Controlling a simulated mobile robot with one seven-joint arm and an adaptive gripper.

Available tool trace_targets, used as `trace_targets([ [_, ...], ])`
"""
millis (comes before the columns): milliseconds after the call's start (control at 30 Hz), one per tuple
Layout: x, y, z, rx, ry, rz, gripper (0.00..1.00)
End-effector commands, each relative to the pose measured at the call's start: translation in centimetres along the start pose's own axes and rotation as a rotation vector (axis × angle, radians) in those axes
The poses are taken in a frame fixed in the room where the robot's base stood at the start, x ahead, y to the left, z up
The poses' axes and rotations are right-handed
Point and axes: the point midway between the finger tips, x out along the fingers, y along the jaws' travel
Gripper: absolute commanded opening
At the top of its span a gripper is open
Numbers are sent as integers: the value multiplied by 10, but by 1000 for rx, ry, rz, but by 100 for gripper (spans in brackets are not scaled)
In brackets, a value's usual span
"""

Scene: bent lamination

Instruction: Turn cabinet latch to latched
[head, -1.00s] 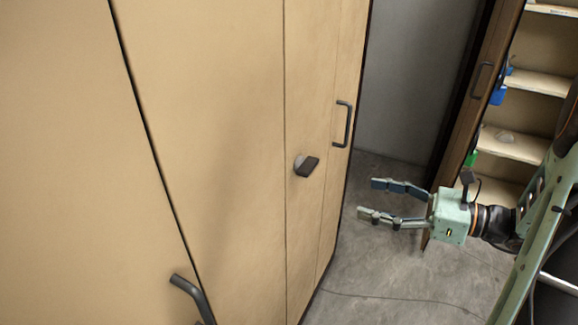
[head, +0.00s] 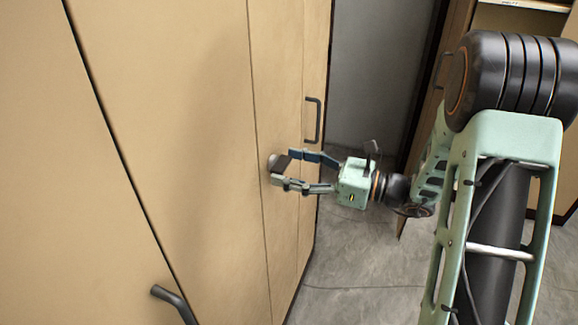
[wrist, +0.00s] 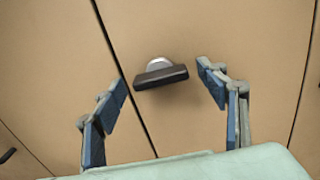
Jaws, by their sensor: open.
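The cabinet latch (head: 281,163) is a dark flat knob on a round pale base, mounted on the tan cabinet front. In the wrist view the latch (wrist: 161,76) lies nearly crosswise, slightly tilted, between my two fingers. My gripper (head: 281,168) is open, with its fingertips at the latch, one above and one below it in the head view. In the wrist view my gripper (wrist: 163,82) has a finger on each side of the knob, with a gap on both sides. The fingertips partly cover the latch in the head view.
A dark bar handle (head: 313,120) stands on the cabinet just right of the latch, near the upper finger. Another bent handle (head: 173,302) is at the lower left. Grey floor (head: 350,255) lies open to the right, with an open shelf unit beyond.

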Motion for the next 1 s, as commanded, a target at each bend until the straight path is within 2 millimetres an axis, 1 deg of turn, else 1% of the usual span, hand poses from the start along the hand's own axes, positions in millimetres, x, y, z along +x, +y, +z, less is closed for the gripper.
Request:
trace_targets([
  [100,4,0,0,0,1,-2,67],
  [333,5,0,0,0,1,-2,67],
  [367,5,0,0,0,1,-2,64],
  [700,5,0,0,0,1,-2,27],
  [733,5,0,0,0,1,-2,25],
  [1000,4,0,-2,-30,1,-2,25],
])
